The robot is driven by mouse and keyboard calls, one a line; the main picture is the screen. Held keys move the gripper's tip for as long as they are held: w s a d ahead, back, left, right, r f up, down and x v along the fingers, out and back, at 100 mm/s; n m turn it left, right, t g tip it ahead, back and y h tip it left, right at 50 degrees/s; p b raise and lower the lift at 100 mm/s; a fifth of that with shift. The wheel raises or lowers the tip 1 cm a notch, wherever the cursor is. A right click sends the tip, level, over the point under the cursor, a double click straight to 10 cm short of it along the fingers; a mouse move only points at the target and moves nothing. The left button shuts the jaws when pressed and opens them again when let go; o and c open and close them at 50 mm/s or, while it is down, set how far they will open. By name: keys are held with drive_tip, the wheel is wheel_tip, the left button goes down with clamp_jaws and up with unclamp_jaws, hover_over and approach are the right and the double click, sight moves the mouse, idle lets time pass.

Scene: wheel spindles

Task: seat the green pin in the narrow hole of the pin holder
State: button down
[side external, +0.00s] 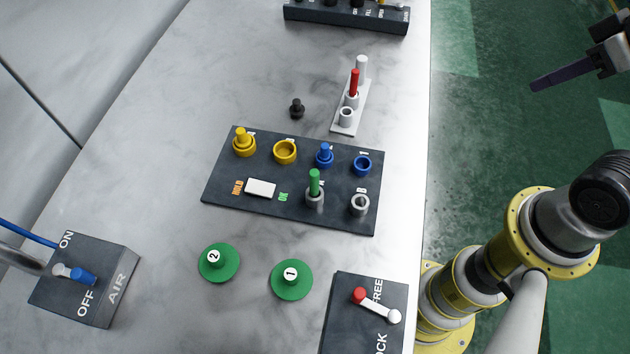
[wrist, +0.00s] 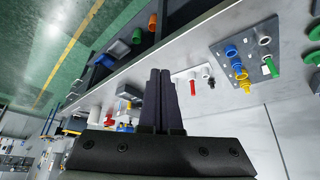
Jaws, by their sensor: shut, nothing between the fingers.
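The green pin (side external: 314,180) stands upright in a grey socket in the front row of the dark panel. It also shows in the wrist view (wrist: 271,66). The white pin holder (side external: 337,126) stands behind the panel, near the table's right edge, and shows in the wrist view too. The near ring (side external: 346,116) looks empty. My gripper (side external: 536,86) is off the table at the upper right, away from both; its dark fingers (wrist: 164,74) are shut and empty.
The dark panel (side external: 230,190) also bears yellow and blue sockets and an empty grey socket (side external: 360,205). A black knob (side external: 297,108) stands left of the holder. Two green discs (side external: 292,280), an AIR switch box (side external: 110,265) and a lever box (side external: 340,310) lie in front.

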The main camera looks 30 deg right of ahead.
drive_tip(key=c, duration=0.7)
unclamp_jaws()
drive_tip(key=shift+c, duration=0.2)
drive_tip(key=w+a+r+n, duration=0.2)
drive_tip(key=w+r+n, duration=0.2)
drive_tip(key=r+n, duration=0.15)
drive_tip(key=n+g, duration=0.6)
drive_tip(key=n, duration=0.5)
hover_over(314, 172)
wheel_tip(314, 172, down, 7)
wheel_tip(314, 172, down, 13)
